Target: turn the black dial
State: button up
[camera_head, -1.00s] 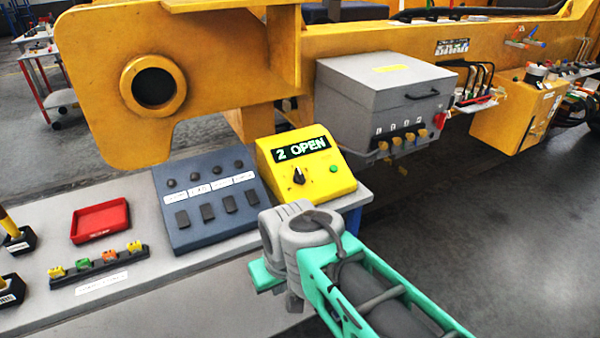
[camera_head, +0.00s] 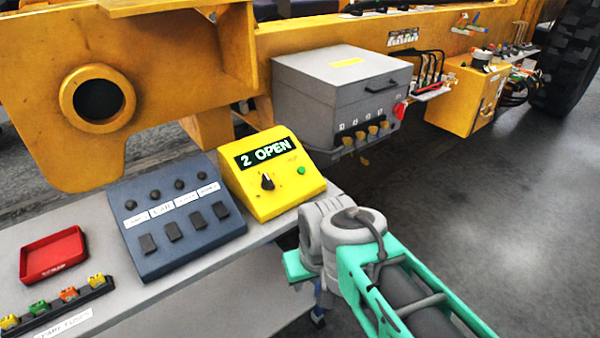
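The black dial (camera_head: 267,181) sits on the sloped front of a yellow box (camera_head: 283,205). The box stands at the right end of the grey bench, and its display (camera_head: 264,152) reads "2 OPEN". A green button (camera_head: 301,170) is to the right of the dial. My arm reaches in from the lower right, its grey and teal links in front of the bench's right end, apart from the dial. My gripper's fingers do not show; they are out of sight behind or below the arm.
A dark blue panel (camera_head: 177,262) with several buttons and switches stands left of the yellow box. A red tray (camera_head: 53,256) and a row of coloured fuses (camera_head: 70,295) lie further left. A grey lidded box (camera_head: 340,92) hangs behind. Open floor (camera_head: 480,220) lies to the right.

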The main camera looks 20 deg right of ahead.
aim_at(268, 182)
jog(key=i, duration=0.35)
jog(key=u, duration=1.2)
